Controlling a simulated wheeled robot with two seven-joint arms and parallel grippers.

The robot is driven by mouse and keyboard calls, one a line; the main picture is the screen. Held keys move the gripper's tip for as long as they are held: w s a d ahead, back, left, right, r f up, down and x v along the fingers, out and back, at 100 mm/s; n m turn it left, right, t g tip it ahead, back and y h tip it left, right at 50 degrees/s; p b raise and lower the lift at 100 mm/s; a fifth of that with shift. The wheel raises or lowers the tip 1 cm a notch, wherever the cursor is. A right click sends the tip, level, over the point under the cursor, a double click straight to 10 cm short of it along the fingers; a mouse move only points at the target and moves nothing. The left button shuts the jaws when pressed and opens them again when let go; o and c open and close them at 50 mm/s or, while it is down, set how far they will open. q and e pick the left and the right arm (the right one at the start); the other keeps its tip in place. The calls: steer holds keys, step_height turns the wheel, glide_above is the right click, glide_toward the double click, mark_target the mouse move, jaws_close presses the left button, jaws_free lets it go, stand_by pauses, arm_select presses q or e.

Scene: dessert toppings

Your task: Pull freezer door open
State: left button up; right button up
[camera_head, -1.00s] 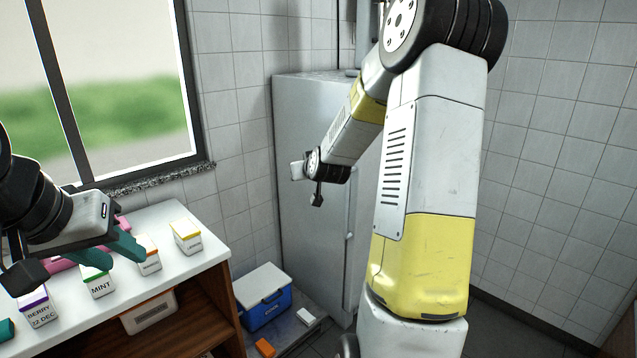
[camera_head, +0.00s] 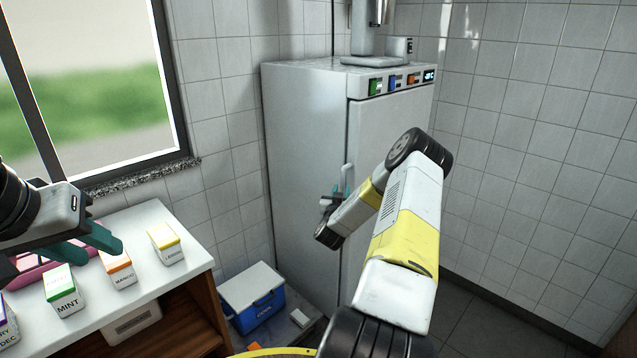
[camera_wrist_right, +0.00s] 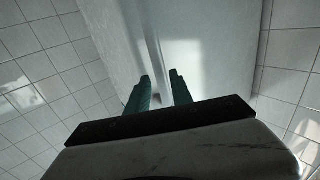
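The freezer (camera_head: 310,150) is a tall pale grey cabinet against the tiled wall. Its door (camera_head: 395,115) is closed flush in its frame. A light vertical handle (camera_head: 347,177) is on the door's left side. My right gripper (camera_head: 338,192) is at the handle, partly hidden by its own wrist. In the right wrist view its teal fingers (camera_wrist_right: 163,88) are apart, facing the door front; I cannot tell whether the handle is between them. My left gripper (camera_head: 88,243) hangs over the counter at the left, teal fingers apart and empty.
A white counter (camera_head: 180,285) holds labelled topping boxes, including a yellow-topped one (camera_head: 166,244). A blue cooler (camera_head: 257,312) with white lid stands on the floor by the freezer. A machine (camera_head: 373,40) stands on the freezer top. Floor (camera_head: 470,290) to the right is clear.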

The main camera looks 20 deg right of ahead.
mark_target(342, 186)
steer(key=shift+x, duration=2.35)
steer(key=shift+c, duration=0.5)
jaws_close()
